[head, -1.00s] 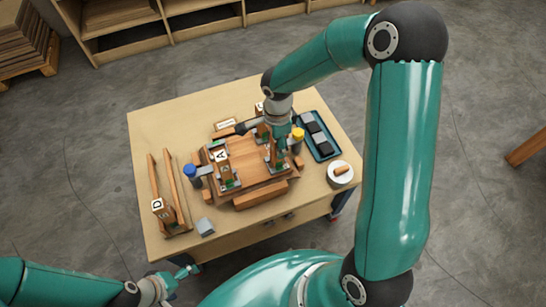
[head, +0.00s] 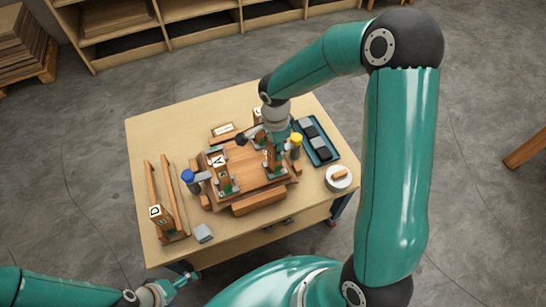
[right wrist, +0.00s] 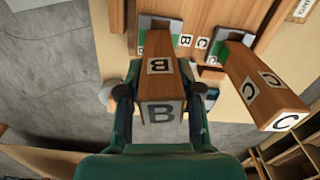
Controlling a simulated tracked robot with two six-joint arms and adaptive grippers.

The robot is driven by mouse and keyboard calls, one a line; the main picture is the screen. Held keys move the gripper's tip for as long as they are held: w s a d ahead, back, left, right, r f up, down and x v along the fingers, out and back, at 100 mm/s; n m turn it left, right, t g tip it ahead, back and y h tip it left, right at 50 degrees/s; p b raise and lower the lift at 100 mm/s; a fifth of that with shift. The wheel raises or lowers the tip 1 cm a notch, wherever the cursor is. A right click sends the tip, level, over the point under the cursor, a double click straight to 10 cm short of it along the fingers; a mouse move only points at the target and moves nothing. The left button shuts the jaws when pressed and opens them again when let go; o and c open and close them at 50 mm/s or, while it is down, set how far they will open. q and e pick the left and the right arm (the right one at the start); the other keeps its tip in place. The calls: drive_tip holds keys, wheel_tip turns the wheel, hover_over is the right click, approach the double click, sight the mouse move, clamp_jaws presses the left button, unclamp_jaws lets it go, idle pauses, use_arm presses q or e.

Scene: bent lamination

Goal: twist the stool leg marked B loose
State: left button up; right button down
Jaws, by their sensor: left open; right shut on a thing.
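The leg marked B (right wrist: 160,75) stands up from the upturned wooden stool seat (head: 243,158). Its marked end faces the camera in the right wrist view. My right gripper (right wrist: 161,103) is shut on this leg, one finger on each side. In the head view the right gripper (head: 273,138) sits over the seat's right part and partly covers the leg. The foot of the leg sits in a grey and green fitting on the seat. My left gripper (head: 186,277) is open and empty, near the table's front left corner.
Leg C (right wrist: 262,92) stands close beside the right gripper. Leg A (head: 221,172) stands on the seat's left. A rack with a leg marked D (head: 156,212) is at the table's left. A dark tray (head: 315,140) and a round white dish (head: 338,178) are at the right.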

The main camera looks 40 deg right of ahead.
drive_tip(key=shift+s+n, duration=0.1)
drive_tip(key=shift+n, duration=0.9)
drive_tip(key=shift+a+n, duration=0.1)
drive_tip(key=shift+n, duration=1.7)
drive_tip(key=n, duration=0.3)
drive_tip(key=shift+n, duration=0.3)
drive_tip(key=shift+p, duration=0.3)
